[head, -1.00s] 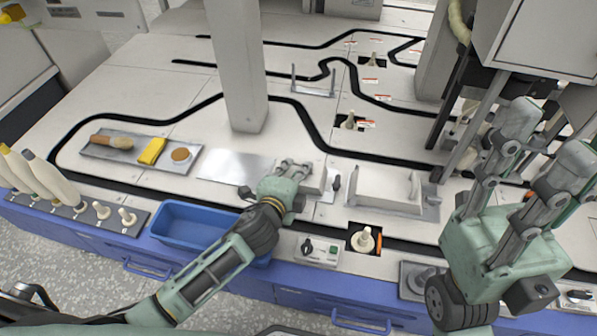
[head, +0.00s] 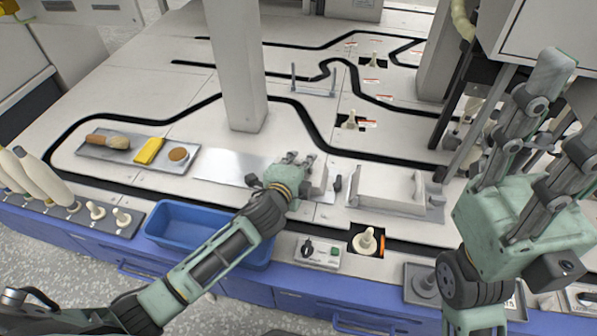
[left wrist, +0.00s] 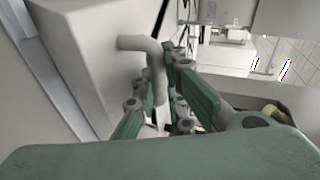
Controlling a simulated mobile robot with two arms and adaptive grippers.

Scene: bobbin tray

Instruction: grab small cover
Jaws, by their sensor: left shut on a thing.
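The small cover (head: 319,179) is a pale grey box on the worktop, partly hidden behind my left gripper in the head view. My left gripper (head: 296,160) is at the cover's top, shut on its handle. In the left wrist view, the bent grey handle (left wrist: 152,62) passes between the fingers of my left gripper (left wrist: 160,100), and a large pale face of the cover (left wrist: 80,55) fills the left side. My right gripper (head: 562,110) is raised at the right, fingers spread and pointing up, with nothing between them.
A larger grey cover (head: 385,187) with a handle stands to the right. A blue bin (head: 172,238) lies in front. A tray (head: 98,151) with a brush and yellow item is at the left. A grey column (head: 235,65) rises behind. A bobbin (head: 367,240) sits near the front edge.

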